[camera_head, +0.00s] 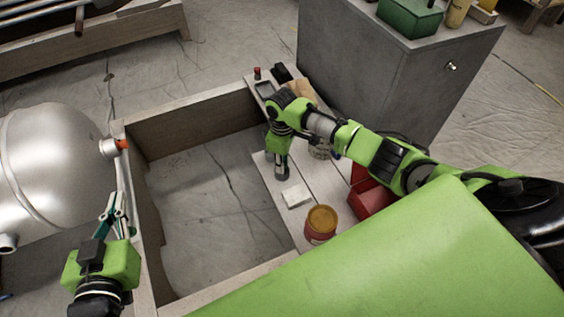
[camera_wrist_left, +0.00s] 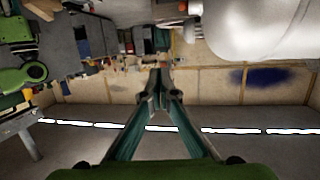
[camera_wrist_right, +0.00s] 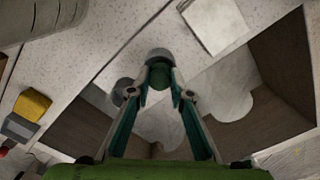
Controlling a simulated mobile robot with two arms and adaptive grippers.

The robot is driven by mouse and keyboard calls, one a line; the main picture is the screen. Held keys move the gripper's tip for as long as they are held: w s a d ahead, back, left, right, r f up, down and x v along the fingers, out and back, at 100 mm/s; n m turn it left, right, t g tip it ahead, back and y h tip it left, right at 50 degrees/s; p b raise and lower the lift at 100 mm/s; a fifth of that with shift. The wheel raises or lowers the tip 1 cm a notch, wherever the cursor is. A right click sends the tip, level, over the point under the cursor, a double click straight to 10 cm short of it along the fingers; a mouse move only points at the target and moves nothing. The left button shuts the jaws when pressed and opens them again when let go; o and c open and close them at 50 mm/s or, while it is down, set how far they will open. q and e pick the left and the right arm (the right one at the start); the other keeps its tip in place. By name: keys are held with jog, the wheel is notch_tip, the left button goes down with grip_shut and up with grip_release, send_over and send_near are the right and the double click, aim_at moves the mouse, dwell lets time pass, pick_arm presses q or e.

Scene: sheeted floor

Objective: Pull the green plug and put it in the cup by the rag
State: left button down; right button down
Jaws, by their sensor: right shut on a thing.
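My right gripper (camera_head: 281,163) points down at the bench on the right. Its fingers (camera_wrist_right: 160,80) are closed on a dark green plug (camera_wrist_right: 160,76). A small grey cup (camera_head: 282,174) is right at the fingertips, near the bench edge; its rim (camera_wrist_right: 158,53) shows around the far side of the plug. I cannot tell whether the plug touches the cup's bottom. A white, flat square that looks like a folded rag (camera_head: 296,196) lies beside the cup, also in the right wrist view (camera_wrist_right: 215,22). My left gripper (camera_head: 116,208) is shut and empty beside the silver tank.
A jar (camera_head: 320,222) and a red box (camera_head: 369,196) stand on the bench (camera_head: 262,170). A grey cabinet (camera_head: 390,70) is behind. Bare floor (camera_head: 205,200) lies inside the wooden frame.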

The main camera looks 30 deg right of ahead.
pick_arm(q)
jog(key=shift+w+d+r+t, duration=0.1)
jog(key=shift+r+t, duration=0.1)
jog(key=shift+r, duration=0.2)
jog(key=shift+w+d+r+t, duration=0.1)
jog(key=shift+r+t, duration=0.1)
jog(key=shift+r, duration=0.15)
pick_arm(e)
jog(key=shift+f, duration=0.25)
pick_arm(q)
jog(key=shift+r, duration=0.25)
pick_arm(e)
jog(key=shift+f, duration=0.1)
pick_arm(q)
jog(key=shift+w+d+r+t+h, duration=0.15)
jog(key=shift+r+t+h, duration=0.15)
jog(key=shift+r+t, duration=0.1)
pick_arm(e)
jog(key=shift+f, duration=0.15)
jog(key=shift+b, duration=0.3)
jog(key=c, duration=1.8)
grip_release()
pick_arm(q)
jog(key=shift+r, duration=0.2)
pick_arm(e)
jog(key=shift+o, duration=0.2)
pick_arm(q)
jog(key=shift+w, duration=0.1)
